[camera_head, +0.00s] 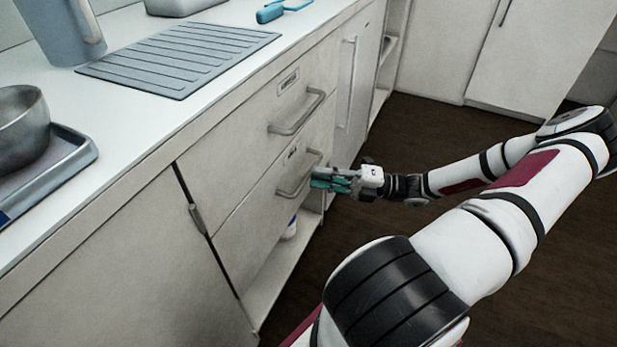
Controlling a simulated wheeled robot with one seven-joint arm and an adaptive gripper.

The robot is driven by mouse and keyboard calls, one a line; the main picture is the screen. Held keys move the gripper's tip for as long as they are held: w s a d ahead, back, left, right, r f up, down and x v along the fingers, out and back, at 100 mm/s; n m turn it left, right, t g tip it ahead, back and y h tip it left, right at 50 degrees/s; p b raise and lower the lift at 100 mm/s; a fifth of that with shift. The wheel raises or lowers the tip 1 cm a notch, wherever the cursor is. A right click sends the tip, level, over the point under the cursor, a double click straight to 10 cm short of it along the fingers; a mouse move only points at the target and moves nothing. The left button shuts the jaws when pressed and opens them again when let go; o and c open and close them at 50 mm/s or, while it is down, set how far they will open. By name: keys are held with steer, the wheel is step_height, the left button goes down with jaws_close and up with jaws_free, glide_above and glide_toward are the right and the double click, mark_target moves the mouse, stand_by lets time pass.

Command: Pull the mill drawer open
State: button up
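Two pale drawers sit one above the other in the cabinet front in the head view. The upper drawer (243,148) has a grey bar handle (297,113) and a small label. The lower drawer (250,218) has a similar bar handle (294,188) and a label; neither label is readable. Both fronts look flush with the cabinet. My gripper (322,182), with teal fingers, is at the right end of the lower handle. The fingers overlap the handle in the picture. Contact and the finger gap are too small to make out.
Below the lower drawer is an open shelf (262,297) with a white bottle (291,229). Dark floor (420,125) is clear beyond my arm.

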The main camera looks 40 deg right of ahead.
mark_target(309, 172)
steer(key=shift+b+x, duration=0.4)
steer(key=shift+x, duration=1.35)
jaws_close()
